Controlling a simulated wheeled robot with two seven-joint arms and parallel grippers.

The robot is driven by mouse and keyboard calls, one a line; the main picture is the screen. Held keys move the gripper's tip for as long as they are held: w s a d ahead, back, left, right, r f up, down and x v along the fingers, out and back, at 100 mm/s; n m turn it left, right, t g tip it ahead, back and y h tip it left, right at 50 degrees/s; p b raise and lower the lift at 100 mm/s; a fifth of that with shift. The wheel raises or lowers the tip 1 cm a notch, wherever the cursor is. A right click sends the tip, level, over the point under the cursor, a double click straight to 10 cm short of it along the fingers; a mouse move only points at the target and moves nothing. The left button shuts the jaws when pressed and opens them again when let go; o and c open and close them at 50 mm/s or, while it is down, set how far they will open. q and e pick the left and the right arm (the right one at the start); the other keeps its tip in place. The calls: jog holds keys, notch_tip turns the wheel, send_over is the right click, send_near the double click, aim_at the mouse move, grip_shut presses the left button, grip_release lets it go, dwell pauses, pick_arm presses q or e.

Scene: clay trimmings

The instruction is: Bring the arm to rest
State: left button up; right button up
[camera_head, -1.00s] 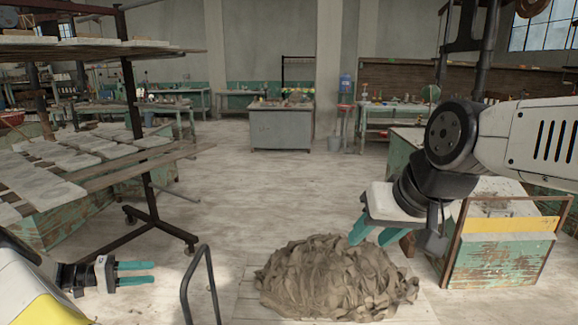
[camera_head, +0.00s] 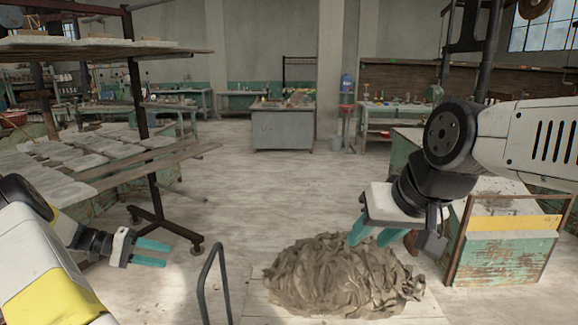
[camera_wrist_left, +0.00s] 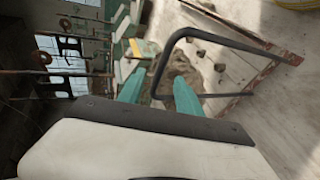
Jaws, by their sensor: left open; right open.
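My left gripper (camera_head: 152,252) is at the lower left of the head view, its teal fingers apart and empty, pointing right. In the left wrist view its two fingers (camera_wrist_left: 160,95) show with a gap between them. My right gripper (camera_head: 374,234) hangs above the back right of the clay heap, fingers pointing down, open with nothing seen between them. The heap of brown clay trimmings (camera_head: 340,277) lies on a pale board (camera_head: 262,305) on the floor; it also shows partly in the left wrist view (camera_wrist_left: 181,76).
A dark bent metal handle (camera_head: 222,262) stands between my left gripper and the heap. A shelf rack (camera_head: 150,185) with slabs is at the left. A green-and-yellow cabinet (camera_head: 500,260) is at the right. A grey workbench (camera_head: 283,131) stands farther back; the floor before it is clear.

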pick_arm(q)
jog(key=s+d+r+m+g+y, duration=0.1)
jog(key=s+d+r+y, duration=0.25)
jog(key=d+r, duration=0.45)
jog(key=s+d+r+m+g+y, duration=0.15)
jog(key=d+r+y, duration=0.25)
jog(key=d+r, duration=0.45)
jog(key=s+d+r+t+y, duration=0.2)
jog(key=s+d+r+t, duration=0.1)
jog(key=s, duration=0.6)
jog(key=s+d+r+t+y, duration=0.1)
jog(key=s+d+r+t, duration=0.2)
jog(key=s, duration=0.7)
notch_tip(320, 180, up, 2)
jog(key=shift+d+r+y, duration=0.1)
jog(key=shift+d+y, duration=0.25)
jog(key=shift+d, duration=0.65)
